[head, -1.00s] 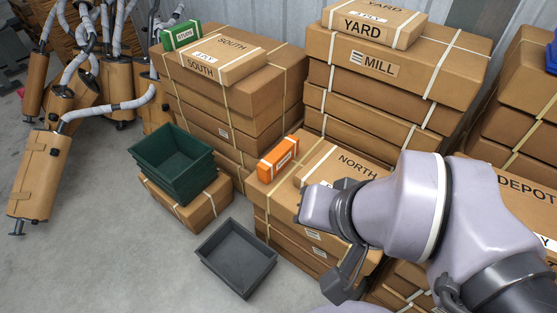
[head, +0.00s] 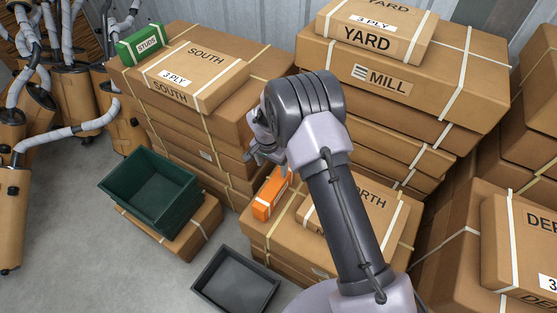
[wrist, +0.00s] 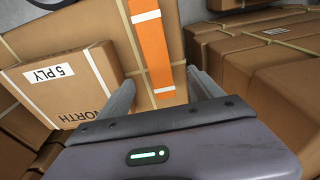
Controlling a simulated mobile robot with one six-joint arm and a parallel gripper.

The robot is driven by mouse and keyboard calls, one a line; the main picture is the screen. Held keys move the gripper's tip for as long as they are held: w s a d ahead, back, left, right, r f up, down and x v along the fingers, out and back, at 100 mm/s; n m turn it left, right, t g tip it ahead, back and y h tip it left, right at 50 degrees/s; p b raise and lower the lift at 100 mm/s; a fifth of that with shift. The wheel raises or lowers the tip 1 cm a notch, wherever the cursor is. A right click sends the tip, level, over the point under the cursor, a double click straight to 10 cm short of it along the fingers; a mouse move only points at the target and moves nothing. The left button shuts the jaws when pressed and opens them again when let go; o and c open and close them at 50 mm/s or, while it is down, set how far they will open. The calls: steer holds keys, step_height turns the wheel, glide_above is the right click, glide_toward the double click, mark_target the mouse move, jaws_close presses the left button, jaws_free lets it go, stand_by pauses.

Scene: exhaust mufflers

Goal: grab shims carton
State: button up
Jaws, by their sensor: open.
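A small orange carton (head: 267,197) with a white label and white bands lies on the stack of brown boxes beside the NORTH box. Its lettering cannot be read in the current views. My gripper (head: 258,152) is above and behind it in the head view, partly hidden by my own wrist. In the wrist view my gripper (wrist: 160,84) is open, with one finger on each side of the near end of the orange carton (wrist: 150,45). Nothing is clamped; whether the fingers are down at the carton's height is unclear.
The NORTH box (wrist: 62,85) is close to the left finger in the wrist view. A taller SOUTH stack (head: 215,140) rises behind, with a green STUDS carton (head: 140,44) on top. A green bin (head: 150,188) and a grey tray (head: 236,281) are to the left.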

mark_target(275, 184)
steer(key=f+b, duration=0.1)
steer(key=f, duration=0.3)
steer(key=f+b, duration=0.1)
steer(key=f, duration=0.3)
steer(key=d+f+b, duration=0.1)
steer(key=f+b, duration=0.1)
steer(key=f, duration=0.3)
steer(key=shift+w, duration=0.25)
step_height(275, 184, down, 5)
steer(key=shift+f+b, duration=0.15)
steer(key=shift+b, duration=0.95)
steer(key=shift+r, duration=0.2)
jaws_close()
